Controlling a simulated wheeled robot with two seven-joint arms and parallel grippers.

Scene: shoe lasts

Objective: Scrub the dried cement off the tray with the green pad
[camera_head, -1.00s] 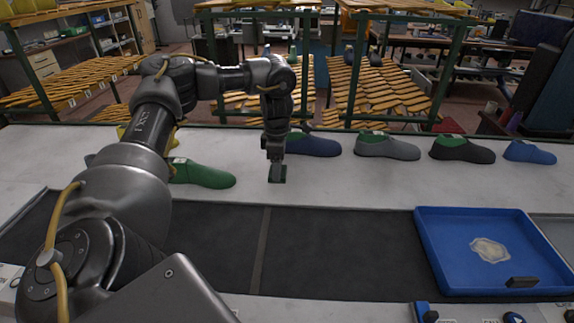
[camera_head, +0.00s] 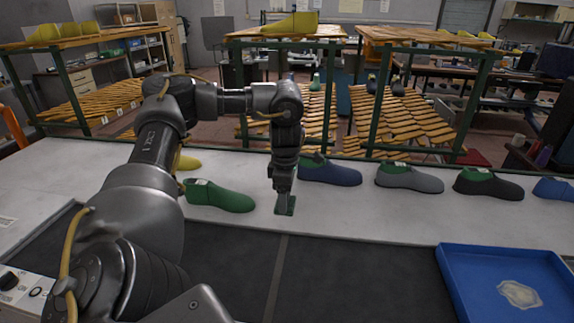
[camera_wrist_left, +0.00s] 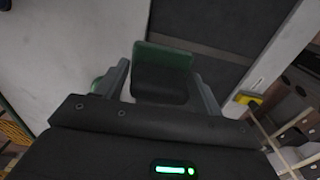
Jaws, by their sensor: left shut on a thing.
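My left gripper (camera_head: 284,198) is shut on the green pad (camera_head: 286,209), pointing down over the light counter. In the left wrist view, the pad (camera_wrist_left: 163,55) sits between the two fingers (camera_wrist_left: 161,88), with a dark block part facing the camera. I cannot tell whether the pad touches the counter. The blue tray (camera_head: 456,278) is at the lower right, partly cut off by the frame. A pale, irregular patch of dried cement (camera_head: 520,294) lies on its floor. The pad is well to the left of the tray. My right gripper is not in view.
A green shoe last (camera_head: 220,196) stands just left of the gripper. Blue (camera_head: 330,172), grey (camera_head: 409,178) and black (camera_head: 488,184) lasts line the counter's far side. The dark belt (camera_head: 350,270) is bare between gripper and tray. Slatted racks stand behind.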

